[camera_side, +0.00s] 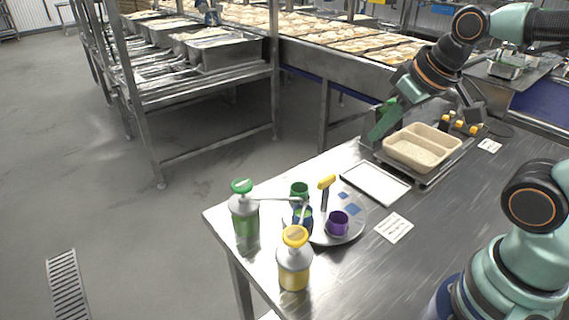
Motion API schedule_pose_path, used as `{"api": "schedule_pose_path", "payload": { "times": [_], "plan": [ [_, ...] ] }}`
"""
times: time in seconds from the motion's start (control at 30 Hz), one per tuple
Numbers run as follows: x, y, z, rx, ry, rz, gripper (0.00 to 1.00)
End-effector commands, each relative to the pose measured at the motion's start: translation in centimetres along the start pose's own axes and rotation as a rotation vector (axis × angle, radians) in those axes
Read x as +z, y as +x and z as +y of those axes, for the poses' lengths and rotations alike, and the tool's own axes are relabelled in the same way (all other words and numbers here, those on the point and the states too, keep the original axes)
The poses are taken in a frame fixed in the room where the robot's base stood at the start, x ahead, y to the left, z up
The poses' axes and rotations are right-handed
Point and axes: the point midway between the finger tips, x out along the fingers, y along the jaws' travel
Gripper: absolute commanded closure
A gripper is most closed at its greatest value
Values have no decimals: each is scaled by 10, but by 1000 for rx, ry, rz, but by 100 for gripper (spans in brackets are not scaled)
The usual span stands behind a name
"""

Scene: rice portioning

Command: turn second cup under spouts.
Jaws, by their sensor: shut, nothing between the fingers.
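A round grey turntable (345,238) sits near the table's left corner. It carries a green cup (299,188), a blue cup (302,218) and a purple cup (338,223). A green-topped pump bottle (245,215) stands left of the turntable and a yellow-topped pump bottle (294,262) in front. Their spouts reach over the blue cup and partly hide it. My gripper (379,132) is shut and empty, away from the turntable at the back right, beside the beige tray.
A beige compartment tray (421,151) with grainy contents rests on a metal base. A white flat panel (375,184) and a printed card (394,227) lie between it and the turntable. Yellow-knobbed items (460,126) stand behind the tray.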

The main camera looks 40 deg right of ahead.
Motion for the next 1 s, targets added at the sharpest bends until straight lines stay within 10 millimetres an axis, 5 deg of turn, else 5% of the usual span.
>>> {"api": "schedule_pose_path", "payload": {
  "times": [0.13, 0.23, 0.27, 0.57, 1.0],
  "plan": [
    [0, 0, 0, 0, 0, 0, 96],
    [-1, 0, 0, 0, -18, -6, 58],
    [-2, 0, 0, -1, -34, -11, 54],
    [-32, 12, -7, -61, -574, -183, 54],
    [-70, 59, -19, -339, -1431, -376, 54]
  ]
}}
